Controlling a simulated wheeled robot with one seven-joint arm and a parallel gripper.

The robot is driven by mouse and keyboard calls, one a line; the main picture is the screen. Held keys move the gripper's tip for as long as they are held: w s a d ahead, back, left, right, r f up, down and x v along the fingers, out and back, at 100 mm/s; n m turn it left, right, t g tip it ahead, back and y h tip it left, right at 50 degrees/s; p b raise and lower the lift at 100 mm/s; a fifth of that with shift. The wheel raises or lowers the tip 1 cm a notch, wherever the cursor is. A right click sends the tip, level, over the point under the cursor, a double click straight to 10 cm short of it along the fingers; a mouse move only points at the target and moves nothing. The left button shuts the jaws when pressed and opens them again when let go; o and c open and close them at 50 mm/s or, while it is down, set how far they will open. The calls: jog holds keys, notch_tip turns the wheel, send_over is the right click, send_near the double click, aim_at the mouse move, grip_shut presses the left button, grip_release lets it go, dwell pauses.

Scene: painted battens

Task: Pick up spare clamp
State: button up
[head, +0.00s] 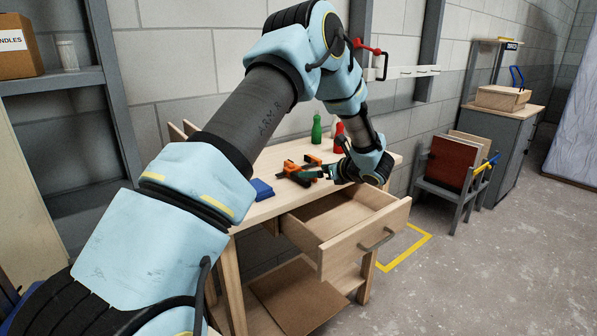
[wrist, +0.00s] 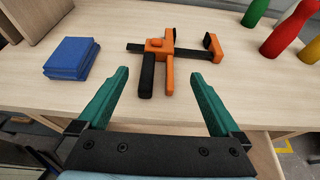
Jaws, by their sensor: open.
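The spare clamp (head: 291,168) is orange and black and lies on the wooden workbench. In the wrist view the clamp (wrist: 165,46) has a dark bar running left to right, an orange jaw at the right, and one black and one orange handle pointing toward me. My gripper (head: 320,172) is over the bench, at the right of the clamp in the head view. In the wrist view my gripper (wrist: 158,76) is open, its teal fingers on either side of the clamp's handles. Nothing is held. The height gap between fingers and handles is hard to tell.
A blue stack (wrist: 70,57) lies left of the clamp. Green (head: 316,129) and red (head: 339,137) pin-shaped objects stand behind it on the bench. A drawer (head: 365,232) is pulled out below the bench's front edge. Bare bench top surrounds the clamp.

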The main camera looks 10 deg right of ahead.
aim_at(296, 171)
jog(key=p+x, duration=0.1)
jog(key=x, duration=0.2)
jog(key=shift+w+a, duration=0.2)
jog(key=shift+w, duration=0.2)
jog(key=p+x, duration=0.3)
jog(key=x, duration=0.1)
jog(key=shift+w+a, duration=0.25)
jog(key=shift+w, duration=0.05)
jog(key=shift+w+a+f+p, duration=0.1)
jog(key=shift+w+f+p, duration=0.2)
jog(key=shift+w+f, duration=0.05)
grip_shut()
